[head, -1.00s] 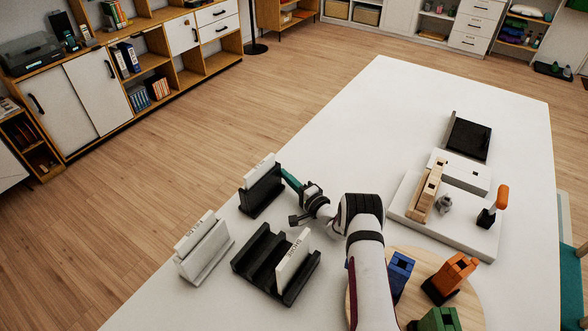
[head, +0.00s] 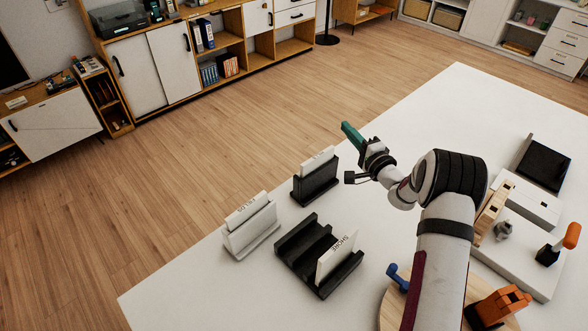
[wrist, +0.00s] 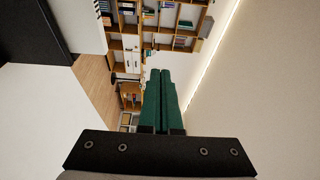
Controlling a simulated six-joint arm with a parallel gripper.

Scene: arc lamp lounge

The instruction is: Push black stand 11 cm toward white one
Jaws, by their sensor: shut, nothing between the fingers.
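A small black stand (head: 315,188) holds a white card upright on the white table in the head view. The white stand (head: 252,238), with a lettered card, is to its lower left, with a gap between them. A wider black slotted stand (head: 300,247) with a card marked SHORE is in front of the small one. My gripper (head: 352,133) has green fingers, shut and empty. It is up and to the right of the small black stand, apart from it. In the wrist view the fingers (wrist: 160,95) lie side by side; a dark shape at upper left is unclear.
To the right are a wooden board (head: 390,300) with coloured pieces, a white tray (head: 535,285) with an orange-handled item, and a black box (head: 543,163). The table's left edge runs close behind the white and small black stands.

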